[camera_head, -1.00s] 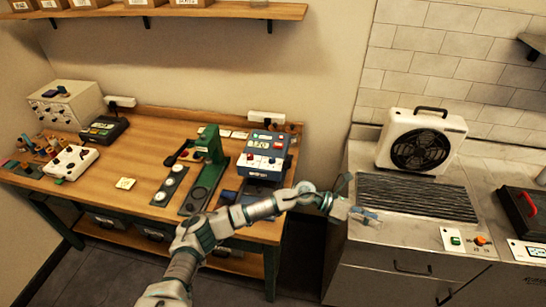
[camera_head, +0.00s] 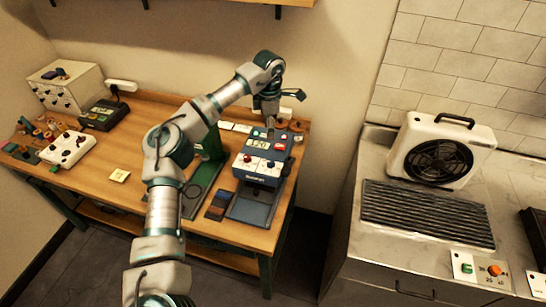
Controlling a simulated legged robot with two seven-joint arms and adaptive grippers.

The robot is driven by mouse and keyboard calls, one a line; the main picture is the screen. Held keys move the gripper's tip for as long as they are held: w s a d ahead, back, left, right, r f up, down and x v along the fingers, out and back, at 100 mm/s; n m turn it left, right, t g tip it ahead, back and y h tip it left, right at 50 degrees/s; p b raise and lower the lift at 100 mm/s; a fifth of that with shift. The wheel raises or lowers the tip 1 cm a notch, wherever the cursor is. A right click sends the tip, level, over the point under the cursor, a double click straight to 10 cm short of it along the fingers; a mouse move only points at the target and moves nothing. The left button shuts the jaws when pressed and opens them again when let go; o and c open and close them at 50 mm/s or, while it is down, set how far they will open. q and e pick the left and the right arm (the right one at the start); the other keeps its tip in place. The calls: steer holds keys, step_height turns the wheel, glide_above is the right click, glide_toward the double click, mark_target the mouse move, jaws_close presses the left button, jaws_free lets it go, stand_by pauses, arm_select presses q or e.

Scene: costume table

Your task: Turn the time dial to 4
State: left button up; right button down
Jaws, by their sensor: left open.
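The blue and white machine (camera_head: 263,160) stands on the wooden table near its right end. It has a lit display, a red button and small red-marked controls on its white front panel (camera_head: 258,164). I cannot read the dial's numbers or tell which control is the time dial. My left gripper (camera_head: 271,125) points down over the top back of the machine, above the panel. It is open and holds nothing that I can see; whether it touches the machine cannot be told. My right gripper is not in view.
A green press (camera_head: 212,150) stands left of the machine, partly hidden by my left arm. A white control box (camera_head: 68,148) and a dark device (camera_head: 103,115) are at the left. A fan (camera_head: 440,150) stands on the right counter. Bare tabletop lies around the small yellow card (camera_head: 120,175).

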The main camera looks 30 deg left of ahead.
arm_select(q)
glide_above(270, 161)
step_height(270, 161, down, 4)
step_height(270, 161, down, 3)
steer(key=shift+s+d+r, duration=0.1)
steer(key=shift+s+d, duration=0.05)
step_height(270, 161, down, 8)
steer(key=shift+r+p, duration=0.15)
steer(key=shift+p, duration=0.45)
steer(key=shift+f, duration=0.55)
jaws_close()
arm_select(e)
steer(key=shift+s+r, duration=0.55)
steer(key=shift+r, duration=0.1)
